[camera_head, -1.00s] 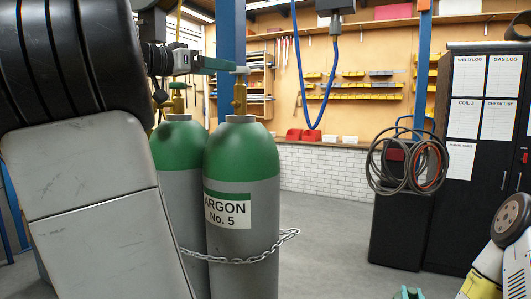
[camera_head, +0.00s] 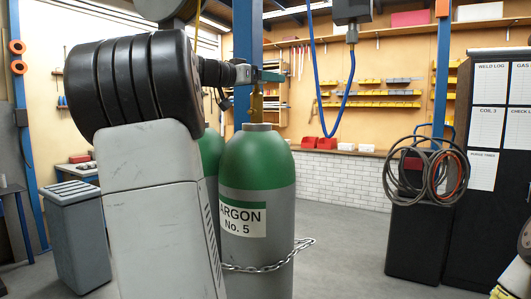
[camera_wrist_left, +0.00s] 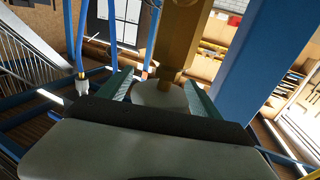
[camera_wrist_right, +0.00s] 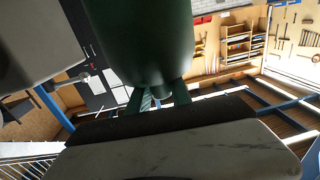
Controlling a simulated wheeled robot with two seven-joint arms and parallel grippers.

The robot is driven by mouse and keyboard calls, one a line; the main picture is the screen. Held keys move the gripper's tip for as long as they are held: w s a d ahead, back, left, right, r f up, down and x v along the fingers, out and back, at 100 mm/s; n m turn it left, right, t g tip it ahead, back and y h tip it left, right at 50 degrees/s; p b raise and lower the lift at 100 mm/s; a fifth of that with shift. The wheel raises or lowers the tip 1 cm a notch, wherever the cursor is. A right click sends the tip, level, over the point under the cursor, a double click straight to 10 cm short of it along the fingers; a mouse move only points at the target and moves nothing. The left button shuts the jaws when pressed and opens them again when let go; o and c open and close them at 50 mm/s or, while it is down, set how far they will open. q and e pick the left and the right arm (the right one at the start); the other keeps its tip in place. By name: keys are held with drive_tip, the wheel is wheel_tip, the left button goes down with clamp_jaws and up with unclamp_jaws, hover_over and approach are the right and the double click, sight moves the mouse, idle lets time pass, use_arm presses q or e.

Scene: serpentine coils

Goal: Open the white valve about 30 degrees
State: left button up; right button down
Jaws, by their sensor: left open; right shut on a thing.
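The white valve (camera_wrist_left: 157,93) is a pale knob at the end of a brass fitting (camera_wrist_left: 183,40) in the left wrist view. My left gripper (camera_wrist_left: 160,85) is open, one finger on each side of the knob; I cannot tell whether they touch it. In the head view my left gripper (camera_head: 270,76) is at the brass neck (camera_head: 257,105) of the green-topped argon cylinder (camera_head: 258,175) and hides the knob.
A second green cylinder (camera_head: 210,150) stands behind my left arm. A chain (camera_head: 300,248) runs round the cylinders. A blue post (camera_head: 247,60) rises close behind the valve. A black cart with coiled hoses (camera_head: 412,230) stands right; open floor lies between.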

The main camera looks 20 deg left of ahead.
use_arm(q)
drive_tip(key=c, duration=1.4)
drive_tip(key=shift+n+y, duration=0.3)
drive_tip(key=shift+w+a+n+t+y, duration=0.1)
drive_tip(key=shift+a+n+t+y, duration=0.15)
drive_tip(key=shift+n+y, duration=0.85)
drive_tip(key=shift+s+a+n+t+y, duration=0.1)
drive_tip(key=shift+a+n+t+y, duration=0.15)
drive_tip(key=shift+n+y, duration=0.85)
drive_tip(key=shift+w+a+n+t+y, duration=0.1)
drive_tip(key=shift+a+n+t+y, duration=0.2)
drive_tip(key=shift+y, duration=1.5)
